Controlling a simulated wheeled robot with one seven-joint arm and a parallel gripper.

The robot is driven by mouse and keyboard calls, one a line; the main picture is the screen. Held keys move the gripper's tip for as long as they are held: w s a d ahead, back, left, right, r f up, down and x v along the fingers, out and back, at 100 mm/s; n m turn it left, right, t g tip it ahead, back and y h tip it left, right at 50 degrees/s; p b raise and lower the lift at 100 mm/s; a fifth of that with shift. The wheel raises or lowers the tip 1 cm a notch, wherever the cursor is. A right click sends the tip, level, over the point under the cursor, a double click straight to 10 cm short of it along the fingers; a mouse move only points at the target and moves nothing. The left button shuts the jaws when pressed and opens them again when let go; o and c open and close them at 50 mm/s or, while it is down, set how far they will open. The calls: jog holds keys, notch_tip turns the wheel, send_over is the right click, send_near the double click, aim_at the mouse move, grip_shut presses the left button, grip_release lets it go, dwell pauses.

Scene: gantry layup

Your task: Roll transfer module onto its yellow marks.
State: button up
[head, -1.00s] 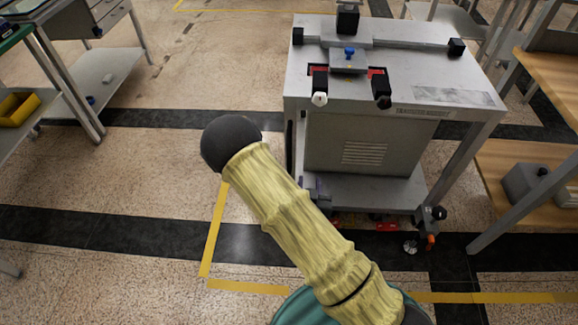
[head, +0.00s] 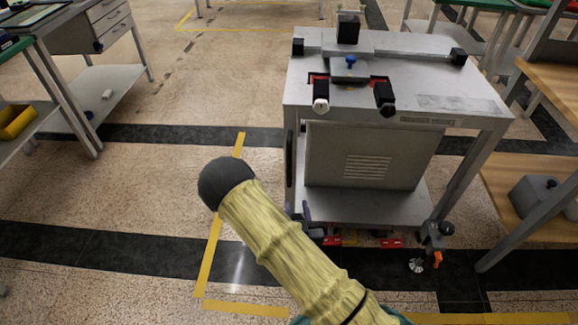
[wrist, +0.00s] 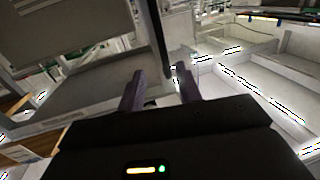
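The transfer module, a grey wheeled cart (head: 375,155) with a metal top, stands right of centre in the head view. A dark upright bar (head: 289,160) shows at its left side. Yellow floor marks (head: 212,255) lie to its left and in front, and the cart stands mostly right of the left line. My gripper (head: 304,211) is low at the cart's near left corner, partly hidden by my forearm. In the wrist view its two purple fingers (wrist: 160,87) are apart, with the dark bar (wrist: 157,40) beyond and between them. I cannot tell whether they touch it.
A workbench (head: 75,75) with a lower shelf stands at the left. A wooden-shelved bench (head: 530,185) stands close to the cart's right. Orange-tipped foot hardware (head: 436,258) shows at the cart's front right. The floor left of the cart is clear.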

jog(key=w+b, duration=0.1)
jog(key=b, duration=1.1)
send_near(289, 166)
jog(key=w, duration=0.5)
jog(key=w+a+b, duration=0.1)
jog(key=w, duration=0.4)
jog(key=shift+w+a+f+b, duration=0.1)
jog(key=shift+w+a+b, duration=0.25)
jog(key=shift+w+b, duration=0.05)
jog(key=shift+c, duration=0.2)
grip_shut()
